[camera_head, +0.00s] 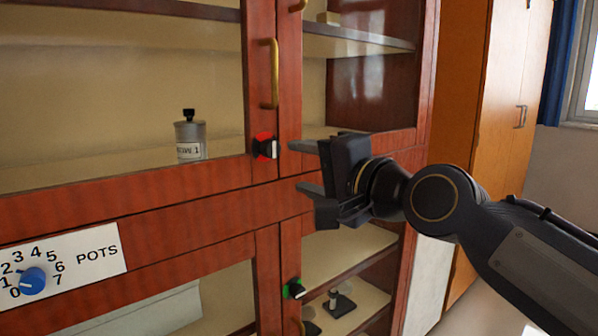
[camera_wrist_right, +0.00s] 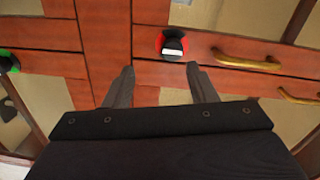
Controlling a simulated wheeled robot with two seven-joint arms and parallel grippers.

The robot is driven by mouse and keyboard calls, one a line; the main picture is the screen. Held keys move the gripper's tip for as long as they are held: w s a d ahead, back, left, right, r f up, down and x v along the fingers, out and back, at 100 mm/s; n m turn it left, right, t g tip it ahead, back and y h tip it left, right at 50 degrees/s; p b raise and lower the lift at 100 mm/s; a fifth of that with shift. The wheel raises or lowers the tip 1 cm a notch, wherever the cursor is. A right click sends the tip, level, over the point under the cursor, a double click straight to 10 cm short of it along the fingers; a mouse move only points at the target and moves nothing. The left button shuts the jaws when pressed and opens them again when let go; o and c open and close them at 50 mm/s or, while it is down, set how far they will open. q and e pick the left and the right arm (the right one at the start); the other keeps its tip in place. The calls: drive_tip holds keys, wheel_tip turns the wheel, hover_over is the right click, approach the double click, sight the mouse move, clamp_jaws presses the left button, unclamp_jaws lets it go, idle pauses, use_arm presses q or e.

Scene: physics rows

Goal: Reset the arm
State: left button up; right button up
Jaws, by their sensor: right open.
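My right gripper (camera_head: 303,167) reaches in from the right of the head view, in front of the red-brown wooden cabinet (camera_head: 180,216). Its two fingers are spread apart with nothing between them. In the right wrist view the gripper (camera_wrist_right: 160,84) also shows open and empty. A black knob with a white bar on a red disc (camera_head: 266,146) is just left of the upper finger in the head view. The same red-disc knob (camera_wrist_right: 172,45) shows beyond the fingers in the wrist view. My left gripper is not in view.
A knob on a green disc (camera_head: 294,289) is on the lower door. A brass handle (camera_head: 270,74) is above the gripper. A grey bottle (camera_head: 190,138) stands inside the cabinet. A blue POTS dial (camera_head: 33,281) is at lower left. An orange wardrobe (camera_head: 500,110) stands at right.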

drive_tip(key=s+d+f+n+g+h, duration=0.1)
drive_tip(key=s+d+f+n+h, duration=0.2)
drive_tip(key=f, duration=0.5)
drive_tip(key=s+d+f+g+h, duration=0.2)
drive_tip(key=s+d+f, duration=0.2)
drive_tip(key=f, duration=0.3)
drive_tip(key=s+d+f+n+g+h, duration=0.1)
drive_tip(key=s+d+f+n+h, duration=0.2)
drive_tip(key=f, duration=0.5)
drive_tip(key=s+d+f+n+g+y, duration=0.1)
drive_tip(key=s+d+f+g, duration=0.15)
drive_tip(key=s+f, duration=0.5)
drive_tip(key=s+d+f+g+y, duration=0.1)
drive_tip(key=s+d+f+g, duration=0.1)
drive_tip(key=s+d+f, duration=0.4)
wheel_tip(320, 180, up, 29)
drive_tip(key=a+p, duration=0.2)
drive_tip(key=p, duration=2.8)
drive_tip(key=shift+s+a+h+p, duration=0.2)
drive_tip(key=shift+h+p, duration=0.1)
drive_tip(key=shift+p, duration=0.1)
drive_tip(key=shift+f, duration=0.1)
